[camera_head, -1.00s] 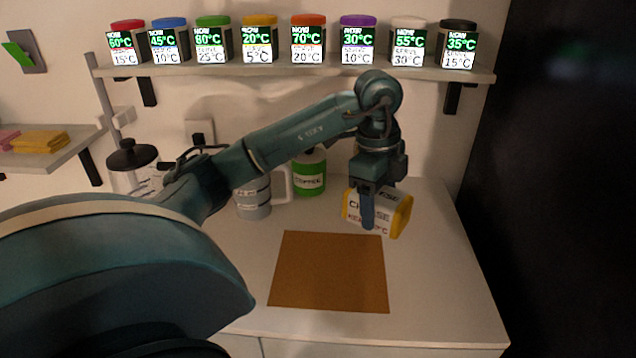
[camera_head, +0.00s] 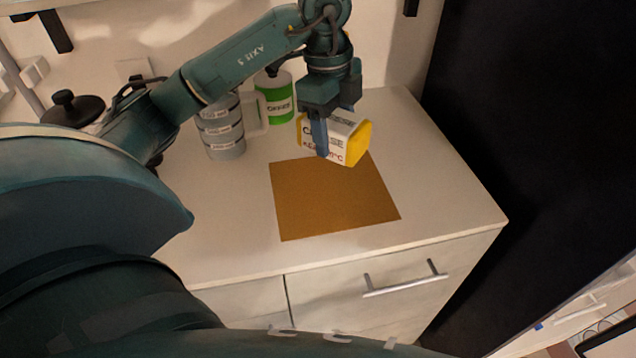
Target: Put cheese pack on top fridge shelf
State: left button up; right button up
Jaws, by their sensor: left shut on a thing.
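The cheese pack (camera_head: 347,139) is a white and yellow block with printed text, in the middle of the head view. My left gripper (camera_head: 331,134) points down over it and is shut on it, one finger showing across its front face. The pack is over the back edge of a brown mat (camera_head: 335,200); I cannot tell whether it touches the counter. My right gripper is not in view. The fridge shelf cannot be made out; a tall black surface (camera_head: 500,130) stands to the right of the counter.
A dark-lidded jar (camera_head: 75,108) is further left. The counter (camera_head: 440,185) is clear on the right. A drawer handle (camera_head: 405,284) juts out below.

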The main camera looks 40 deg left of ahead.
aim_at(333, 190)
pick_arm(q)
jog(key=shift+s+f, duration=0.15)
jog(key=shift+f, duration=0.25)
notch_tip(333, 190, down, 9)
jog(key=shift+f, duration=0.1)
jog(key=shift+f, duration=0.1)
jog(key=o, duration=0.7)
jog(key=shift+f, duration=0.1)
jog(key=o, duration=0.4)
